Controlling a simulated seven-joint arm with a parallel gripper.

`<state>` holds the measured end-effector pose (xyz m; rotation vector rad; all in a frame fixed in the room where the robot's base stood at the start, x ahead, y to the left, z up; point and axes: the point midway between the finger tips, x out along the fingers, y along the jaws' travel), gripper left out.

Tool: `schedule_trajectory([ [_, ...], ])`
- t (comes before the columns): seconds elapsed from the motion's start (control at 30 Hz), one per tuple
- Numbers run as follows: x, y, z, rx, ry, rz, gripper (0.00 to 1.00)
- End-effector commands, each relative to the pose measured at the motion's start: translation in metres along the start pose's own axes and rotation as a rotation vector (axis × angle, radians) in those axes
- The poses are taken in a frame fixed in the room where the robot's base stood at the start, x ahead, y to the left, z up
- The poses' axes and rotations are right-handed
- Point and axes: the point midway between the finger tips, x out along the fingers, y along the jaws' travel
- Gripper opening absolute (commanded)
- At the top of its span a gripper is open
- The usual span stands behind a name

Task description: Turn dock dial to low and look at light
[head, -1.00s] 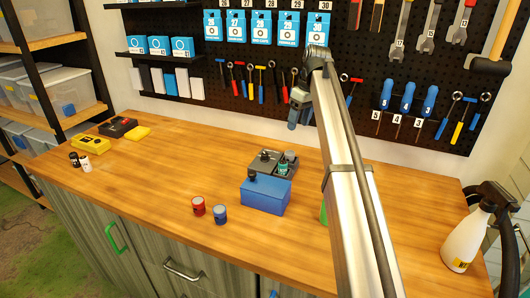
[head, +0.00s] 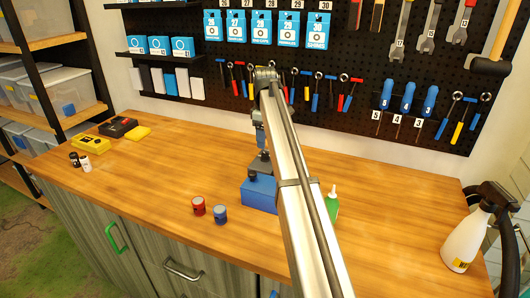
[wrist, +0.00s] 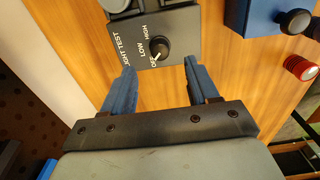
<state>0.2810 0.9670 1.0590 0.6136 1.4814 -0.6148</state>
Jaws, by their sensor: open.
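The grey dock (wrist: 135,35) shows in the wrist view with white lettering LIGHT TEST, LOW, HIGH and OFF. Its black round dial (wrist: 160,46) has a white pointer mark that appears to face the OFF label. My gripper (wrist: 160,72) is open, its two blue fingers on either side of the dial's near side and apart from the dial. In the head view the dock (head: 260,164) is mostly hidden behind my arm, with my gripper (head: 260,146) above it. I cannot make out a lit light in either view.
A blue box (head: 257,193) with a black knob stands in front of the dock. The left middle of the worktop (head: 150,185) is clear.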

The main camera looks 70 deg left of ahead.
Motion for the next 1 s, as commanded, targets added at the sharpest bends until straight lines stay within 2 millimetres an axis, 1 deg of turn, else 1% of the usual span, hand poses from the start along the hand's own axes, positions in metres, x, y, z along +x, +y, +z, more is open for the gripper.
schedule_trajectory([
  [0.03, 0.01, -0.001, 0.001, 0.0, 0.0, -0.001, 0.59],
  [0.13, 0.027, -0.001, 0.001, 0.001, 0.0, -0.001, 0.59],
  [0.3, 0.048, 0.0, 0.0, 0.001, 0.001, 0.0, 0.59],
  [0.4, 0.056, 0.0, 0.0, 0.001, 0.0, 0.0, 0.59],
  [0.57, 0.062, 0.0, 0.0, 0.001, 0.001, 0.0, 0.59],
  [0.83, 0.063, 0.0, 0.0, 0.001, 0.001, 0.0, 0.59],
  [0.87, 0.063, 0.0, 0.0, 0.001, 0.001, 0.0, 0.58],
  [1.0, 0.063, 0.0, 0.0, 0.001, 0.001, 0.0, 0.45],
])
